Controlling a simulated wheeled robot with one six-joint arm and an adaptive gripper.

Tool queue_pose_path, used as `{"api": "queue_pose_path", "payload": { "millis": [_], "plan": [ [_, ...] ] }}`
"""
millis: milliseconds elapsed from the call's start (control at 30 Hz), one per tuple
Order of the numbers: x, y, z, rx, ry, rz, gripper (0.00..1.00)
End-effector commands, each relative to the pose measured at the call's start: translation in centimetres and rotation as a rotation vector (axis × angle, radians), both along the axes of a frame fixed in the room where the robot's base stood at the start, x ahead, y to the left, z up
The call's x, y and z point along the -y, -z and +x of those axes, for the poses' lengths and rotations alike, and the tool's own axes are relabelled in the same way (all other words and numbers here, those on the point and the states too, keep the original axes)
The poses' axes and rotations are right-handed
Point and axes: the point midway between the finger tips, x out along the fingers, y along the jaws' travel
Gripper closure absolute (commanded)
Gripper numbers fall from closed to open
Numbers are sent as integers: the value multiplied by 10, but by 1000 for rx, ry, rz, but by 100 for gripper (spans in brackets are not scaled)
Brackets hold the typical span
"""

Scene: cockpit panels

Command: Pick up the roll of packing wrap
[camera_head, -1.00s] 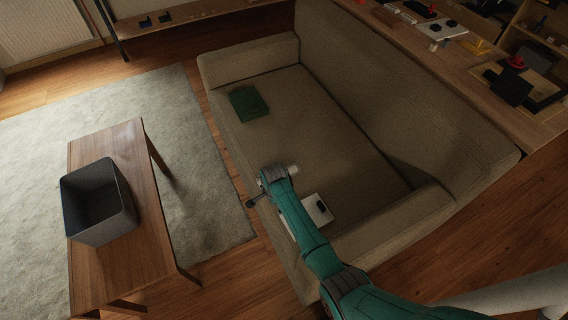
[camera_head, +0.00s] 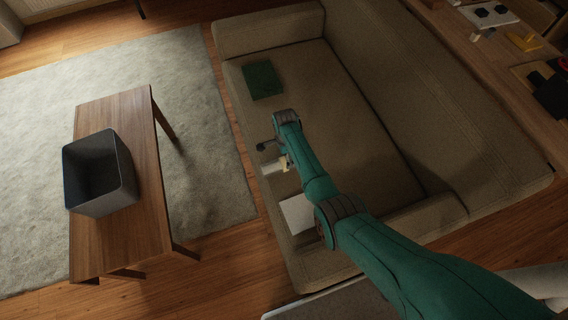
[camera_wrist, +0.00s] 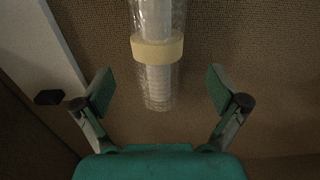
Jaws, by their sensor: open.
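The roll of packing wrap is a clear, shiny cylinder with a pale core and a cream band around it. In the wrist view the roll (camera_wrist: 157,55) runs down from the top edge, and its near end lies between my fingers. My gripper (camera_wrist: 158,92) is open, with a gap on each side of the roll and neither finger touching it. In the head view the roll (camera_head: 272,168) shows small at the sofa's front edge, partly hidden by my arm. I cannot tell the exact height of my fingers above the seat.
The beige sofa (camera_head: 345,130) carries a white flat object (camera_head: 297,213) close to the roll and a dark green folded item (camera_head: 263,80) farther back. A wooden table (camera_head: 125,235) with a grey bin (camera_head: 100,175) stands at left. Rug and bare floor lie between.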

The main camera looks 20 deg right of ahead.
Motion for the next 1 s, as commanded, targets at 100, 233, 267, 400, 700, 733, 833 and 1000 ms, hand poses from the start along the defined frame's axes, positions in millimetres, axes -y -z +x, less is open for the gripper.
{"api": "queue_pose_path", "payload": {
  "millis": [100,233,267,400,700,733,833,1000],
  "plan": [
    [-1,7,-1,0,0,0,3],
    [-4,22,-3,-2,0,0,3],
    [-4,26,-3,-3,0,0,3],
    [-5,39,-2,-1,0,0,3],
    [-5,51,-3,1,0,0,3],
    [-5,52,-3,1,0,0,3],
    [-5,52,-3,1,0,0,3],
    [-5,51,-3,1,0,0,26]
  ]
}}
